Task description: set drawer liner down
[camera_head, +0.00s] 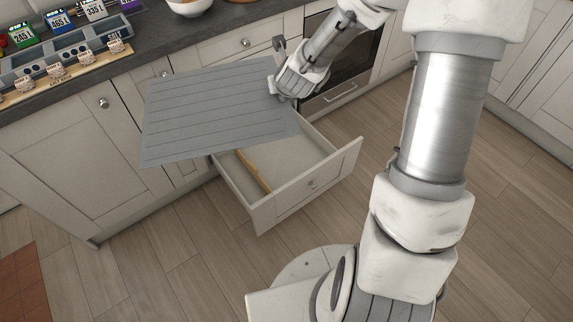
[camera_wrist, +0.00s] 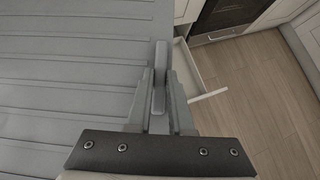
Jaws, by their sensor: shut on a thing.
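The drawer liner (camera_head: 215,110) is a flat grey ribbed sheet, held in the air in the head view. It spreads over the left and back part of the open drawer (camera_head: 308,190) and hides that part. My gripper (camera_head: 277,88) is shut on the liner's right edge. In the wrist view the liner (camera_wrist: 70,70) fills the left side, and the fingers of my gripper (camera_wrist: 159,85) pinch its edge. The drawer (camera_wrist: 207,95) shows partly beyond the fingers. Inside the drawer lies a long wooden-coloured strip (camera_head: 254,170).
The slate worktop (camera_head: 150,55) runs behind, with a grey rack (camera_head: 60,55), small numbered boxes (camera_head: 58,22) and a white bowl (camera_head: 188,6). An oven (camera_head: 345,55) stands right of the drawer. The wooden floor (camera_head: 180,245) in front is clear.

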